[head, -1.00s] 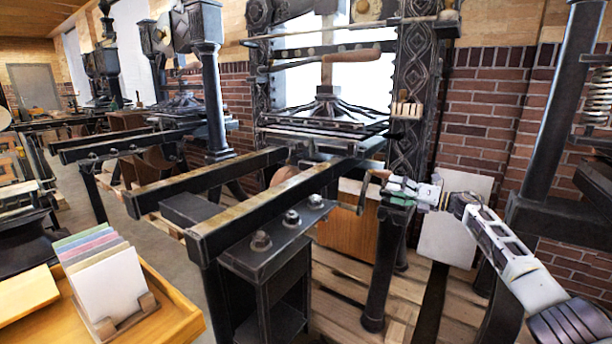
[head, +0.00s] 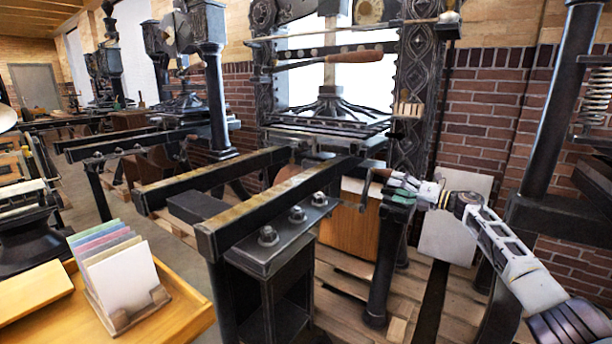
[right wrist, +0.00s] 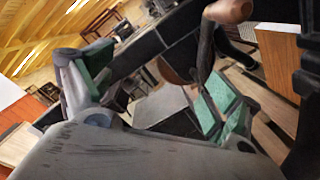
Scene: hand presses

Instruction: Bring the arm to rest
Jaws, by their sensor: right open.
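My right arm comes in from the lower right of the head view. Its right gripper (head: 402,190) is beside the crank handle of the middle hand press (head: 326,112), in front of a black post. In the right wrist view the two green-padded fingers of the right gripper (right wrist: 155,95) stand wide apart with nothing between them. The crank handle's round wooden knob (right wrist: 228,11) shows above the fingers there, apart from them. My left gripper is not in the head view.
A wooden tray (head: 185,322) with a holder of coloured cards (head: 122,275) is at the lower left. A black press column (head: 556,100) stands at the right. A white board (head: 455,225) leans by the brick wall (head: 490,110). Pallet boards cover the floor.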

